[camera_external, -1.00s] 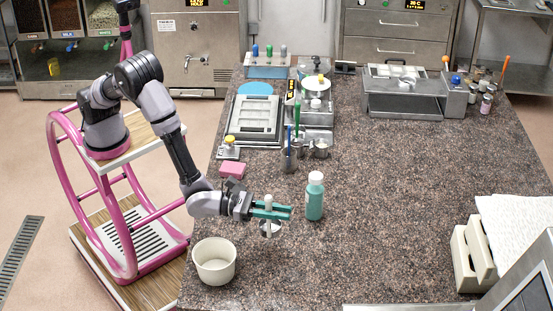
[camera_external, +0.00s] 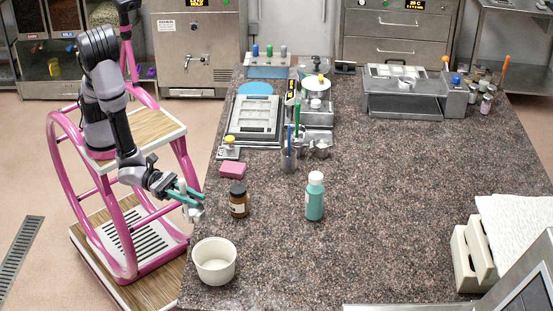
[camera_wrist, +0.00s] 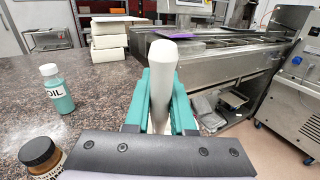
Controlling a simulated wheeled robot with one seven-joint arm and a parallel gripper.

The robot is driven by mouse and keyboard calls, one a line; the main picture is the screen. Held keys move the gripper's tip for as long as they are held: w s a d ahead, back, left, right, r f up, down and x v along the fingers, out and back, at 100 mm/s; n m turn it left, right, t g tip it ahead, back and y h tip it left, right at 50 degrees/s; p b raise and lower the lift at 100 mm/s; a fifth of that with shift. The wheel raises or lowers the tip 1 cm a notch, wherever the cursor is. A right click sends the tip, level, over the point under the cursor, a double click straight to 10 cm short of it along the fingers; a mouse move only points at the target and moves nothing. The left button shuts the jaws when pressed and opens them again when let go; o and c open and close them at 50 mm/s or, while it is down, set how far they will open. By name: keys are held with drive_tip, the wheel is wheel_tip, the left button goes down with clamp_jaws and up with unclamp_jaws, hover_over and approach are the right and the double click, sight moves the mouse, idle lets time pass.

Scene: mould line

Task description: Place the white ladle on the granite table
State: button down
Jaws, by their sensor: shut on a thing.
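The white ladle is upright in my gripper (camera_external: 188,194); its pale handle (camera_wrist: 162,85) stands between the two teal fingers in the wrist view. Its lower end (camera_external: 195,214) shows below the fingers in the external view, at the left edge of the granite table (camera_external: 380,210). My gripper is shut on the handle. The ladle appears held up, close to the table's left edge; whether it is over the top or just outside is hard to tell.
A white bowl (camera_external: 214,268) stands near the table's front left. A brown jar (camera_external: 238,202), a green bottle (camera_external: 315,198) and a pink block (camera_external: 232,171) stand nearby. Beige blocks (camera_external: 472,250) sit at the right.

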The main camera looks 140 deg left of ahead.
drive_tip(key=w+a+f+n+g+y, duration=0.25)
drive_tip(key=w+a+n+y, duration=0.2)
drive_tip(key=w+a, duration=1.2)
wheel_tip(320, 180, down, 9)
drive_tip(key=shift+w+m, duration=0.2)
drive_tip(key=shift+m, duration=0.15)
drive_tip(key=shift+y, duration=0.25)
drive_tip(key=c, duration=0.8)
unclamp_jaws()
drive_tip(key=shift+f, duration=0.1)
drive_tip(key=shift+o, duration=0.2)
